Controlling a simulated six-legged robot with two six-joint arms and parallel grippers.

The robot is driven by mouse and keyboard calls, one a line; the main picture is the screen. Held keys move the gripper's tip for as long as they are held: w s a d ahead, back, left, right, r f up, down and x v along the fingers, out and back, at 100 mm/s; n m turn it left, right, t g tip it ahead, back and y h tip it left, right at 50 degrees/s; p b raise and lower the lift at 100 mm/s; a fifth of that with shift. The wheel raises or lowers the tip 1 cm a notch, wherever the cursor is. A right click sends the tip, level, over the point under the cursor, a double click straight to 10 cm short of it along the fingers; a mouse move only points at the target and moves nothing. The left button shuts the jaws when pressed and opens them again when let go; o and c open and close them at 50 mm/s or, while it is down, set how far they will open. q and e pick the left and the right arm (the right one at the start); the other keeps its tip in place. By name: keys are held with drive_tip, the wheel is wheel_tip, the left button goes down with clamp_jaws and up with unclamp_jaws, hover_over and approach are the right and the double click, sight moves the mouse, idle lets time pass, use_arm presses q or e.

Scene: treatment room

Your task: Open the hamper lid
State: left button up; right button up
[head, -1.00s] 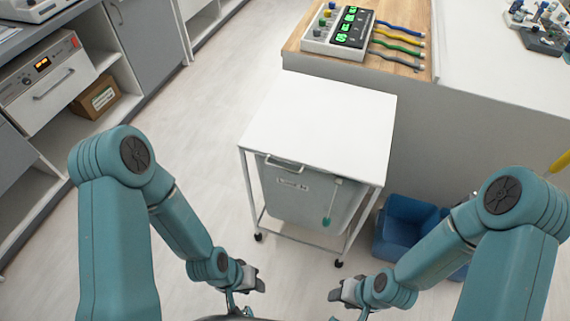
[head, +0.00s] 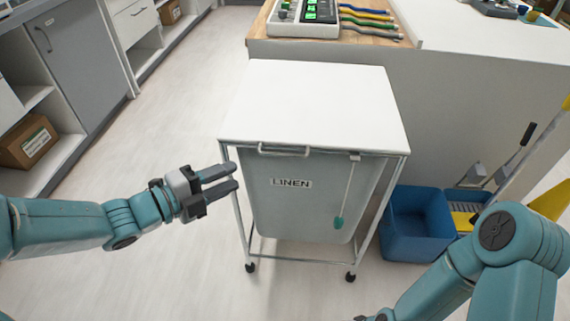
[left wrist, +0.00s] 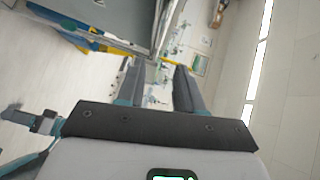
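The linen hamper (head: 318,200) is a grey bin marked LINEN in a metal frame on casters. Its white lid (head: 315,103) lies flat and shut on top. A pale bar handle (head: 284,151) is at the lid's front edge. A cord with a teal end (head: 339,222) hangs at the front right. My left gripper (head: 235,178) is open and empty, just left of the hamper's front left corner, below the lid's edge. Its two spread fingers also show in the left wrist view (left wrist: 158,88). My right arm is at the lower right; its gripper is out of the picture.
A blue bucket (head: 415,228) with cleaning tools stands right of the hamper. A counter (head: 460,110) runs behind it, with a device and coloured cables (head: 370,22) on top. Cabinets (head: 65,50) stand at the left. The floor in front and left is clear.

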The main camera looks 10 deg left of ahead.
sight(284, 155)
use_arm(q)
drive_tip(key=b+x, duration=0.1)
drive_tip(key=x, duration=1.4)
drive_tip(key=shift+b, duration=0.3)
drive_tip(key=shift+f, duration=0.1)
clamp_jaws()
